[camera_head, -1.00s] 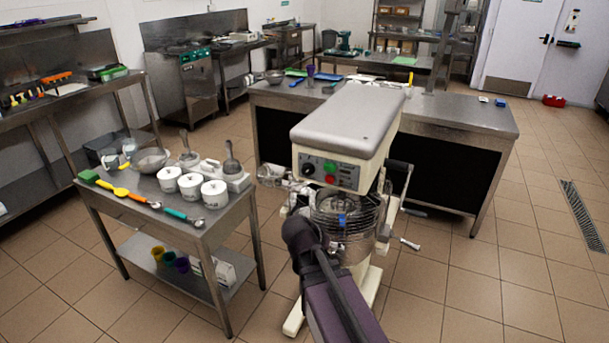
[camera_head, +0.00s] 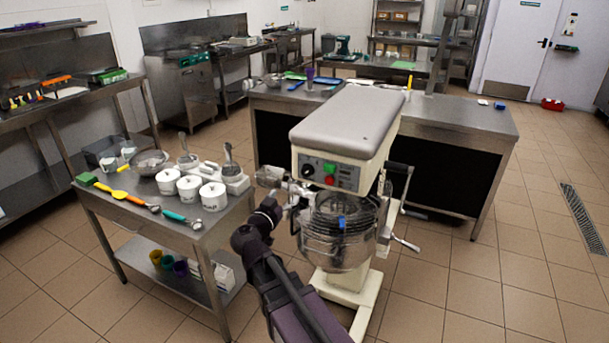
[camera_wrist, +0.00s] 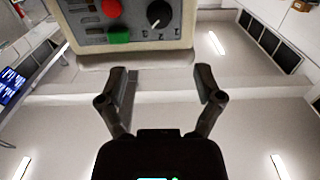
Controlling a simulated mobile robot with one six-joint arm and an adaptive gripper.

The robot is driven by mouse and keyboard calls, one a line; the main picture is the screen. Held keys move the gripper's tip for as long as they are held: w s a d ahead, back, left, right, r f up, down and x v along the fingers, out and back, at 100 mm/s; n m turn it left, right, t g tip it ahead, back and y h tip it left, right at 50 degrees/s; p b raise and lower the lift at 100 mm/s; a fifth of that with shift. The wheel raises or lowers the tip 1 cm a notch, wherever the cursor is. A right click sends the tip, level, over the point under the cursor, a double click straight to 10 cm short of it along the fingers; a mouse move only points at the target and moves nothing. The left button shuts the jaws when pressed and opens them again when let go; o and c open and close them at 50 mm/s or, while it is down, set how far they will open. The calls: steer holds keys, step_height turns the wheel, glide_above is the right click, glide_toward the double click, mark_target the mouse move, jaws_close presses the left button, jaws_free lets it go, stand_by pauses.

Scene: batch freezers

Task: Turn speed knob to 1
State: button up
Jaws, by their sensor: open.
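The speed knob (camera_wrist: 158,13) is a round black dial with a white pointer line, cut by the top edge of the wrist view.
A red button (camera_wrist: 110,8) and a green button (camera_wrist: 118,36) are left of the knob. The wire bowl guard (camera_head: 340,218) is under the mixer head. A steel table (camera_head: 205,238) with white pots (camera_head: 189,188) stands left. Floor to the right is open.

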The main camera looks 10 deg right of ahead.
mark_target(305, 173)
stand_by(0.3)
steer(key=x, duration=1.4)
steer(key=shift+f, duration=0.1)
steer(key=c, duration=1.2)
